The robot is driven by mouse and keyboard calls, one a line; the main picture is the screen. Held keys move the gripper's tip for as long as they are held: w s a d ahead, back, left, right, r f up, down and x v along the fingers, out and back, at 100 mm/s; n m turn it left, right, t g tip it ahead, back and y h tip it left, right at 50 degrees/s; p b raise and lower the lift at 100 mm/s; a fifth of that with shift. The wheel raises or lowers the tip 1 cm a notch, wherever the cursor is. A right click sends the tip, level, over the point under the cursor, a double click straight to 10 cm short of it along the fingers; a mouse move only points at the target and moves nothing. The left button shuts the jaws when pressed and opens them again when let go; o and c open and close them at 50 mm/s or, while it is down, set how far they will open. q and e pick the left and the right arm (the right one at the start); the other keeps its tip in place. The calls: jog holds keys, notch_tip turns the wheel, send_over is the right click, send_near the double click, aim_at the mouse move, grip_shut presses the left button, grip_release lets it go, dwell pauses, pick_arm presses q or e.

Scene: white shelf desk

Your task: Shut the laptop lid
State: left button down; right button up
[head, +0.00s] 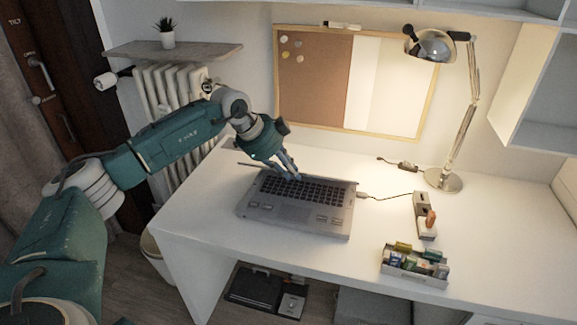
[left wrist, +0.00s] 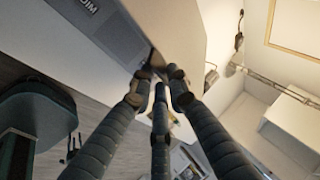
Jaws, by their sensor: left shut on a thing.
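The silver laptop (head: 297,206) sits on the white desk with its keyboard facing up. Its lid (head: 250,165) shows only as a thin dark edge at the back left, so its exact angle is hard to tell. My left gripper (head: 291,176) is at the laptop's back edge, with its fingers over the rear of the keyboard, and is shut on the lid. In the left wrist view the fingers of the left gripper (left wrist: 160,80) close together beside a grey laptop panel (left wrist: 110,30) with lettering. The fingers hide the contact. My right gripper is not in view.
A cable runs from the laptop's right side. A desk lamp (head: 444,180), a small grey stand with an orange item (head: 426,222) and a tray of small items (head: 414,277) are on the right. A corkboard (head: 313,80) hangs behind. The desk's front left is clear.

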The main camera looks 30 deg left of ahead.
pick_arm(q)
jog(key=shift+s+f, duration=0.4)
jog(key=shift+f, duration=0.35)
jog(key=c, duration=1.8)
grip_release()
jog(key=shift+w, duration=0.15)
jog(key=v, duration=1.1)
jog(key=shift+a+r, duration=0.1)
jog(key=shift+r, duration=0.25)
jog(key=shift+w, duration=0.1)
